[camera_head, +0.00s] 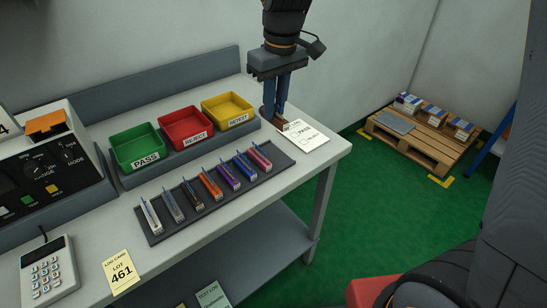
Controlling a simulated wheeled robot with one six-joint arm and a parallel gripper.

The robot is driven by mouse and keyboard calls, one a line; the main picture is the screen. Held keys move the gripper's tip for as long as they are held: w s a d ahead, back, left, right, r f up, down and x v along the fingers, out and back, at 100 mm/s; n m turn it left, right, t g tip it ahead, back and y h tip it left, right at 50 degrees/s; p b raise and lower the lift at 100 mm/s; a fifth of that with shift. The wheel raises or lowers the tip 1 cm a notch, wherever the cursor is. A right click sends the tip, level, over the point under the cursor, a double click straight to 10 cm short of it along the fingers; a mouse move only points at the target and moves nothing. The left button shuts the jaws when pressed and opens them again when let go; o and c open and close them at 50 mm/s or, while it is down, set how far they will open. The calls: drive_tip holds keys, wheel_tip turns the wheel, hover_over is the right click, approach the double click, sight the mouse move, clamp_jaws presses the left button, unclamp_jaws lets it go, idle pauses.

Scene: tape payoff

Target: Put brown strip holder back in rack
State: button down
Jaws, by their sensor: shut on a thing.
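My gripper (275,113) points down over the far right part of the bench, beside the yellow tray. Its blue fingers are shut on a brown piece (267,116), which I take for the brown strip holder; the fingers hide much of it. Its lower end is close to the bench and to a white card, and I cannot tell whether it touches either. The dark grey rack (284,153) lies on the bench to the front left of my gripper. Several coloured strip holders stand in it in a row, from white at the left to pink (260,158) at the right.
A white printed card (305,138) lies right of my gripper near the bench edge.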

drive_tip(key=shift+w+f+b, duration=0.4)
drive_tip(key=shift+f, duration=0.4)
wheel_tip(320, 180, down, 10)
drive_tip(key=shift+r+p, duration=0.1)
drive_tip(key=shift+p, duration=0.85)
drive_tip(key=c, duration=1.7)
unclamp_jaws()
drive_tip(key=shift+f, duration=0.2)
drive_tip(key=shift+o, duration=0.2)
drive_tip(key=shift+r, duration=0.15)
drive_tip(key=r, duration=0.4)
drive_tip(key=r+b, duration=0.1)
drive_tip(key=r, duration=0.3)
drive_tip(key=s+r+b, duration=0.1)
drive_tip(key=r, duration=0.3)
drive_tip(key=shift+s+d, duration=0.1)
drive_tip(key=shift+d, duration=0.3)
drive_tip(key=s+d+f+m, duration=0.6)
drive_tip(key=s+d+f, duration=0.5)
drive_tip(key=s+d, duration=0.3)
drive_tip(key=shift+m+h, duration=0.4)
